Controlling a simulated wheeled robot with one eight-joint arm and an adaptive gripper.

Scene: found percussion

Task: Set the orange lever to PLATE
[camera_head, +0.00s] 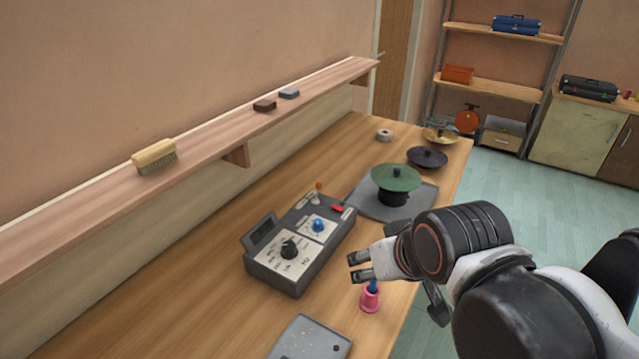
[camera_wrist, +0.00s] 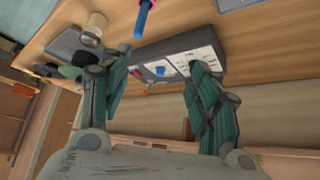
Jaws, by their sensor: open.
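A dark grey control box (camera_head: 275,278) stands on the wooden bench. At its far end a small orange lever (camera_head: 319,186) sticks up; the labels beside it are too small to read. The box top also has a blue knob (camera_head: 318,225), a red switch (camera_head: 338,208) and a black dial (camera_head: 290,247). My gripper (camera_head: 360,266) is open and empty, to the right of the box and apart from it.
A green disc (camera_head: 396,178) on a black base stands on a grey mat (camera_head: 365,198) behind the box. A grey plate (camera_head: 312,341) lies in front. A shelf (camera_head: 210,148) with a brush (camera_head: 154,156) runs along the wall.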

